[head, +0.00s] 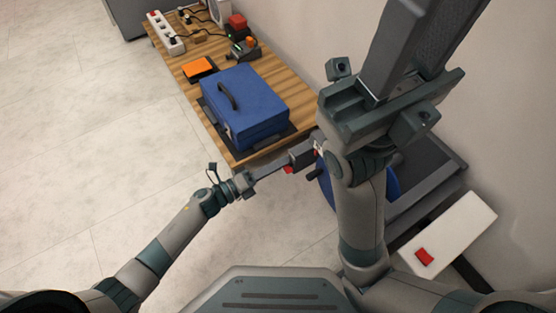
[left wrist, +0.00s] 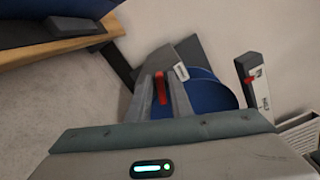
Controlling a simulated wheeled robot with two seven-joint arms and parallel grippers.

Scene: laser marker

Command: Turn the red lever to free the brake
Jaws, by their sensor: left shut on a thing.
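The red lever (left wrist: 160,88) shows in the left wrist view between the two grey fingers of my left gripper (left wrist: 163,82). A small red part of the lever (head: 288,170) also shows in the head view, below a dark grey block. My left gripper (head: 284,166) reaches in from the left and is shut on the lever. The fingers and the block hide part of the lever. My right gripper (head: 425,40) is raised large at the upper right; its fingertips lie outside the frame.
A blue disc (left wrist: 206,90) stands behind the lever, partly hidden by my right arm in the head view. A blue case (head: 245,105) rests on the wooden table (head: 185,65) with an orange-topped box (head: 199,68). A white panel with a red switch (head: 424,256) is at lower right.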

